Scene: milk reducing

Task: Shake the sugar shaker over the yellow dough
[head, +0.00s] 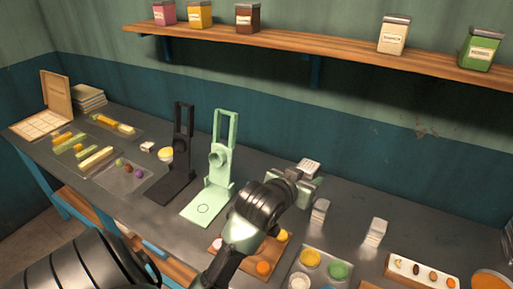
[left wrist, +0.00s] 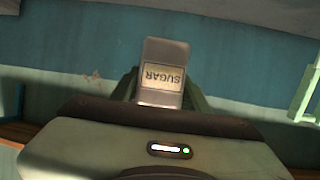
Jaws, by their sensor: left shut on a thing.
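My left gripper (head: 298,180) is shut on the sugar shaker (head: 309,166), above the counter near the wall. In the left wrist view the shaker (left wrist: 165,72) sits between the two fingers, its "SUGAR" label upside down in the picture. A yellow dough ball (head: 283,235) lies on a wooden board (head: 232,262) below and left of the gripper. An orange ball (head: 263,268) lies on the same board. My left arm hides part of the board. My right gripper is not in view.
A green press (head: 218,165) and a black press (head: 178,160) stand left of the gripper. Two small shakers (head: 319,211) (head: 376,232) stand to the right. A tray (head: 322,250) holds yellow and green rounds. A shelf (head: 310,48) with jars hangs above.

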